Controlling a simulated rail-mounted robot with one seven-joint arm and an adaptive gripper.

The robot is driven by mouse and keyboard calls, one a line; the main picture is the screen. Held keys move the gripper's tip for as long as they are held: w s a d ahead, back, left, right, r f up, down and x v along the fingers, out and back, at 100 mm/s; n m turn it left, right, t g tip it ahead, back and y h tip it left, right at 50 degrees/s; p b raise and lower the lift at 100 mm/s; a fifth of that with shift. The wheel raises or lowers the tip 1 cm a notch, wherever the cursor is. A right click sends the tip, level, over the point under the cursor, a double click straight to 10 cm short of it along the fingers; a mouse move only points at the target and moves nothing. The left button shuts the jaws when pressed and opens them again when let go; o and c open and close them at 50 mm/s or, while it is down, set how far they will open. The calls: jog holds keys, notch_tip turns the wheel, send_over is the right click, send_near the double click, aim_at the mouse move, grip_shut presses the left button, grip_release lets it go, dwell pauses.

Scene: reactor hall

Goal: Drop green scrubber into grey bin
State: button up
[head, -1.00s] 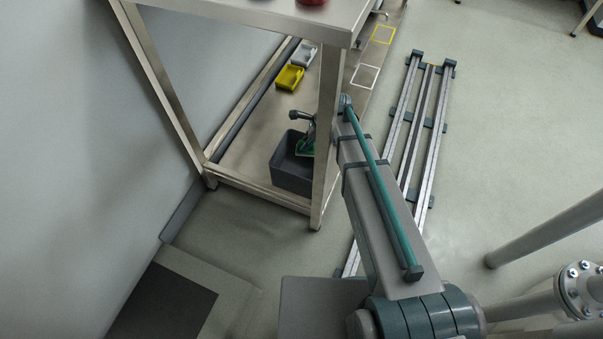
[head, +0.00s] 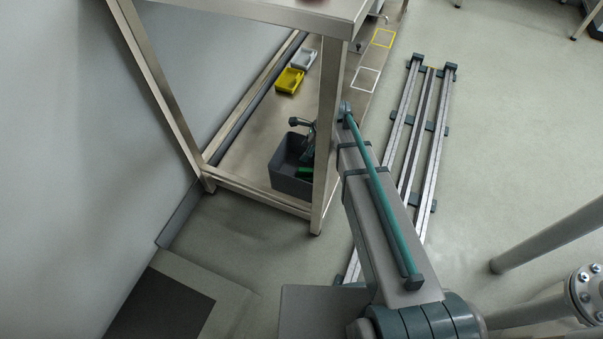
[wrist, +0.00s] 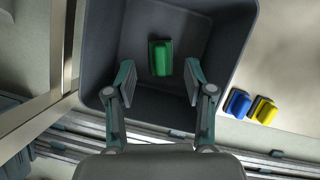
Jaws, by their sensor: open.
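The green scrubber (wrist: 160,58) lies inside the grey bin (wrist: 232,62) in the wrist view, on or near the bin's floor. My gripper (wrist: 159,82) is open and empty over the bin, with one finger on either side of the scrubber in the picture and apart from it. In the head view the grey bin (head: 290,180) stands on the lower shelf, and a bit of the green scrubber (head: 305,173) shows inside it. The table leg and my arm hide most of my gripper there.
A blue scrubber (wrist: 237,103) and a yellow scrubber (wrist: 263,110) lie beside the bin. A yellow tray (head: 289,80) and a grey tray (head: 304,58) sit farther along the lower shelf (head: 255,130). The table leg (head: 327,140) stands close to my arm.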

jog(key=v, duration=1.2)
dwell(0.3)
jog(key=s+d+f+n+h, duration=0.4)
jog(key=s+d+f+n, duration=0.95)
jog(key=n, duration=0.55)
jog(key=s+f+g, duration=0.2)
jog(key=s+g, duration=0.4)
jog(key=s, duration=0.8)
jog(key=s+r+g, duration=0.4)
jog(key=s+g, duration=0.1)
jog(key=s, duration=0.4)
jog(key=s+r+t+p, duration=0.4)
jog(key=r+p, duration=1)
jog(key=p, duration=2)
jog(key=shift+s+d+r+p, duration=0.25)
jog(key=shift+s+p, duration=0.05)
jog(key=shift+s, duration=0.7)
